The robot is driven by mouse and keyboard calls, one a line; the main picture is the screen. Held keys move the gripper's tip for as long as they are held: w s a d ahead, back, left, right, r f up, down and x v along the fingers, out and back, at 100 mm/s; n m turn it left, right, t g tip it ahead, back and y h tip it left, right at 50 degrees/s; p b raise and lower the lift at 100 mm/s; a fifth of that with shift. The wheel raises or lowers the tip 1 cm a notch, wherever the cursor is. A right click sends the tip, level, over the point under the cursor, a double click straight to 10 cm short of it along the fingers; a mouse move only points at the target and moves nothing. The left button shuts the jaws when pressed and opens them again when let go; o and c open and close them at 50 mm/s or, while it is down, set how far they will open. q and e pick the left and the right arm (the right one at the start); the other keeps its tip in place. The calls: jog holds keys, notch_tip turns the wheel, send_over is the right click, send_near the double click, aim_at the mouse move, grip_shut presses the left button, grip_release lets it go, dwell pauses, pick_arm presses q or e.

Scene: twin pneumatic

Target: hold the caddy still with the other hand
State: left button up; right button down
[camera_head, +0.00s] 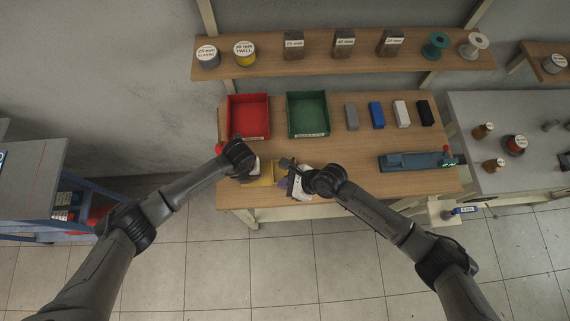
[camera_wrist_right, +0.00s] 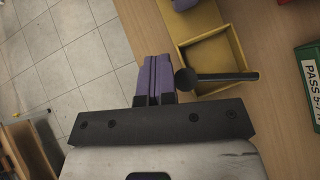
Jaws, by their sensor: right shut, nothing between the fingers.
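The yellow caddy (camera_head: 262,173) stands at the front edge of the wooden bench. In the right wrist view its open compartment and walls (camera_wrist_right: 219,37) show beyond my right fingers. A dark rod with a round end (camera_head: 287,162) lies across the near side of the caddy in the wrist view (camera_wrist_right: 222,77). My right gripper (camera_head: 292,181) is shut and empty; its purple fingers (camera_wrist_right: 154,78) are just beside the caddy. My left gripper (camera_head: 251,170) is at the caddy's left end. Purple finger parts show at the caddy wall in the wrist view, but their grip is unclear.
A red bin (camera_head: 248,137) and a green bin (camera_head: 308,135) stand behind the caddy. Small blocks, including a blue one (camera_head: 376,115), stand right of them. A blue-grey fixture (camera_head: 415,161) lies at the right. A shelf (camera_head: 270,68) runs above the bench.

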jog(key=shift+w+d, duration=0.1)
jog(key=shift+w, duration=0.05)
dwell(0.8)
jog(key=shift+w+d, duration=0.4)
jog(key=shift+w, duration=0.3)
jog(key=shift+s+d, duration=0.1)
jog(key=s+d+r, duration=0.6)
jog(key=d, duration=0.2)
jog(key=shift+s+d+r, duration=0.4)
dwell(0.4)
